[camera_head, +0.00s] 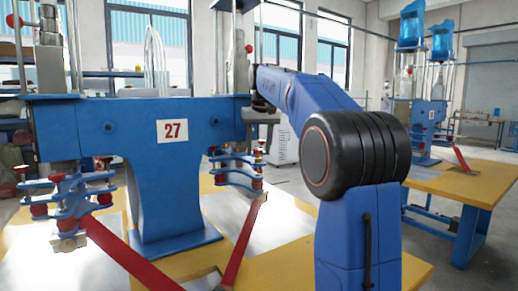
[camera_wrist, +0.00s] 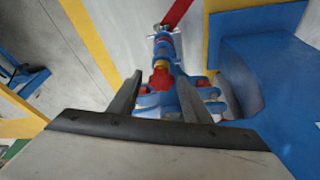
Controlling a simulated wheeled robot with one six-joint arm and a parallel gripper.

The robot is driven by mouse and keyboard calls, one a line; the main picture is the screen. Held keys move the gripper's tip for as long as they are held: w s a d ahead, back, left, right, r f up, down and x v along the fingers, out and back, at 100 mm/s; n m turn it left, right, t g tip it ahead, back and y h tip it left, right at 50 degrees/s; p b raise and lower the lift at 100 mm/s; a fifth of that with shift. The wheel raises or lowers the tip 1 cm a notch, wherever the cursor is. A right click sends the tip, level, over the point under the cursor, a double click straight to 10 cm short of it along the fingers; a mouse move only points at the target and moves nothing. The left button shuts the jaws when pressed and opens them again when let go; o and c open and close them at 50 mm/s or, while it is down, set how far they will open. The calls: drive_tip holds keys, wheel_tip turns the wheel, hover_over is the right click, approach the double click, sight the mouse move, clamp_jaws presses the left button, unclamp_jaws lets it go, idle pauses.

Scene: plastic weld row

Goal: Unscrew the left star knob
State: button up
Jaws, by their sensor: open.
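In the wrist view, my gripper (camera_wrist: 159,80) is open, with its two dark fingers apart. A red knob-like part (camera_wrist: 160,79) shows between the fingertips, below a yellow piece, on a blue clamp assembly. I cannot tell whether the fingers touch it or whether it has a star shape. In the head view, a left clamp (camera_head: 88,196) carries several red knobs, one of them a red knob (camera_head: 57,177) on top. A right clamp (camera_head: 238,172) stands nearer my arm.
The blue welding machine (camera_head: 172,190) marked 27 stands on a yellow table (camera_head: 185,265) with pale plates. Red bars (camera_head: 122,252) slope down from the clamps. In the wrist view, a blue machine part (camera_wrist: 240,60) lies close to the right. Another machine stands farther right.

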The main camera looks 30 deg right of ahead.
drive_tip(key=m, duration=0.2)
drive_tip(key=m+h, duration=0.1)
drive_tip(key=m, duration=0.1)
drive_tip(key=shift+w+a+g, duration=0.15)
drive_tip(key=shift+g, duration=0.15)
drive_tip(key=m+g+h, duration=0.1)
drive_tip(key=m, duration=0.4)
drive_tip(key=m+g, duration=0.1)
drive_tip(key=m, duration=0.4)
drive_tip(key=shift+w+a, duration=0.1)
drive_tip(key=shift+a, duration=0.05)
drive_tip(key=m+g, duration=0.1)
drive_tip(key=m, duration=0.2)
drive_tip(key=shift+r, duration=0.15)
drive_tip(key=shift+f+g, duration=0.2)
drive_tip(key=shift+g, duration=0.1)
drive_tip(key=shift+c, duration=0.5)
